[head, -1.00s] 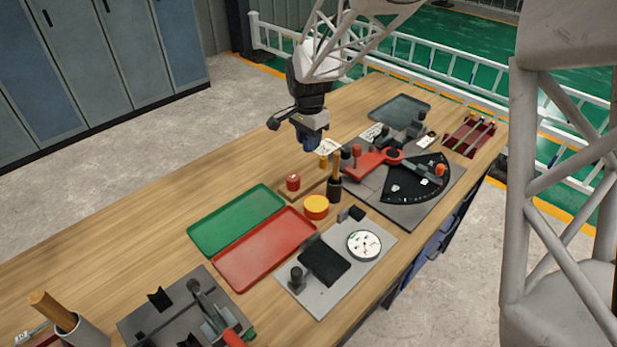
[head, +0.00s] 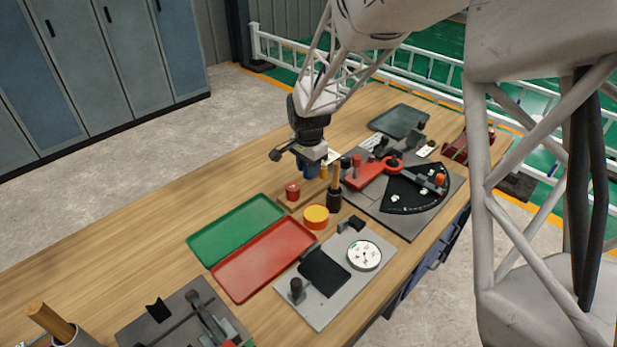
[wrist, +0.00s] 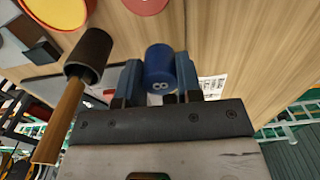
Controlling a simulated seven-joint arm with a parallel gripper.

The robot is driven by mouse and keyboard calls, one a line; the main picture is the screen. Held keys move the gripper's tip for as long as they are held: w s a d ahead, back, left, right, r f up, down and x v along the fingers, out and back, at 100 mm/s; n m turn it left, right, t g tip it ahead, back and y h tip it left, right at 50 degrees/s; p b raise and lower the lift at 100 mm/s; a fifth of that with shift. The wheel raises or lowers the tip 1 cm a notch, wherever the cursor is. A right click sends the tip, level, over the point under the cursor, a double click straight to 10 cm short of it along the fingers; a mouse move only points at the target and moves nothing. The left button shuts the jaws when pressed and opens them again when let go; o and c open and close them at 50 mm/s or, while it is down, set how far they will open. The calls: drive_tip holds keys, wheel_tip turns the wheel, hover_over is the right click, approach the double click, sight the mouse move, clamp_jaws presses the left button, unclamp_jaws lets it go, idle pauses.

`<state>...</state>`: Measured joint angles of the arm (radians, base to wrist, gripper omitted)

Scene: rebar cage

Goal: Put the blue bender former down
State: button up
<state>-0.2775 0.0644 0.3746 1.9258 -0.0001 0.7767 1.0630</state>
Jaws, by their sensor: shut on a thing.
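My gripper (head: 310,166) is shut on the blue bender former (wrist: 160,66), a blue cylinder with a pale mark on its end. In the wrist view the former sits between the two fingers (wrist: 160,84). I cannot tell whether the blue former touches the stand.
The bender plate (head: 408,222) lies to the right.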

sight(308, 187)
drive_tip(key=shift+f, duration=1.85)
drive_tip(key=o, duration=1)
drive_tip(key=shift+f, duration=0.15)
drive_tip(key=shift+o, duration=0.2)
wheel_tip(308, 187, up, 12)
drive_tip(key=shift+r, duration=0.1)
drive_tip(key=shift+r, duration=0.1)
